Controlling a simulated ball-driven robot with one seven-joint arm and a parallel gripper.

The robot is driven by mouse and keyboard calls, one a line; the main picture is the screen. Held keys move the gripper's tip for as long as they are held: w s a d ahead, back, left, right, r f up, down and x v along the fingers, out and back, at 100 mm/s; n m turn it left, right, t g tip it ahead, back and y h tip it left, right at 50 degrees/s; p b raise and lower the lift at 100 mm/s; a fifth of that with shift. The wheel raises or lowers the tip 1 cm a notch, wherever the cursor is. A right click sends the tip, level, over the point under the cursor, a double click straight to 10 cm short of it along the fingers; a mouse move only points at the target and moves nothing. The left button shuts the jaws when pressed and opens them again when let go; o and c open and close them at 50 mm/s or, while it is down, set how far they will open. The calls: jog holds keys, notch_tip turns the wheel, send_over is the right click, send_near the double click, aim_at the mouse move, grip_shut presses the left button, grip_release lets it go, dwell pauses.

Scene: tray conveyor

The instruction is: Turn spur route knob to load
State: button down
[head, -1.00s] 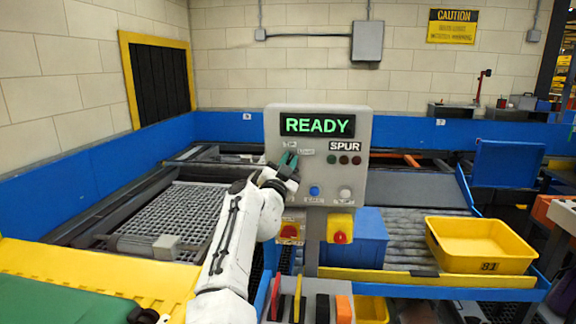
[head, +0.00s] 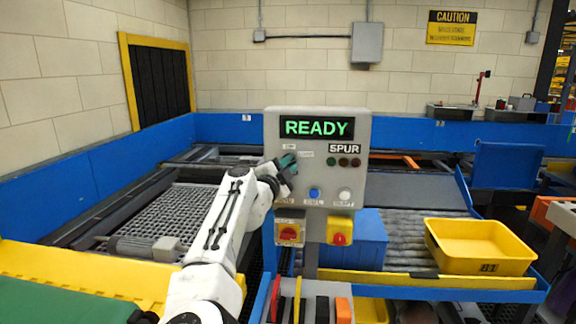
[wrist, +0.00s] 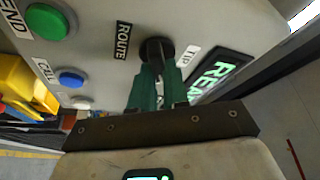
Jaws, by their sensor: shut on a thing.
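The spur control panel (head: 357,190) is a grey box on a post, with a green READY display (head: 317,127) and a SPUR label. The route knob (wrist: 156,48) is dark and round, between the ROUTE and TIP labels in the wrist view. My gripper (head: 287,162) has teal fingers at the panel's upper left, beside two small position labels. In the wrist view the fingers of my gripper (wrist: 158,82) are shut on the knob, one on each side. The knob's pointer is hidden, so its exact setting cannot be told.
A green button (wrist: 47,22), a blue button (head: 314,193) and a white button (head: 345,195) sit close to the knob. A yellow tote (head: 480,245) stands on the rollers at right.

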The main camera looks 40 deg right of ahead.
jog(key=shift+f, duration=0.1)
jog(key=c, duration=1.1)
grip_release()
jog(key=shift+a, duration=0.1)
jog(key=b+v, duration=0.2)
jog(key=v, duration=0.8)
jog(key=shift+s+a, duration=0.1)
jog(key=shift+a, duration=0.2)
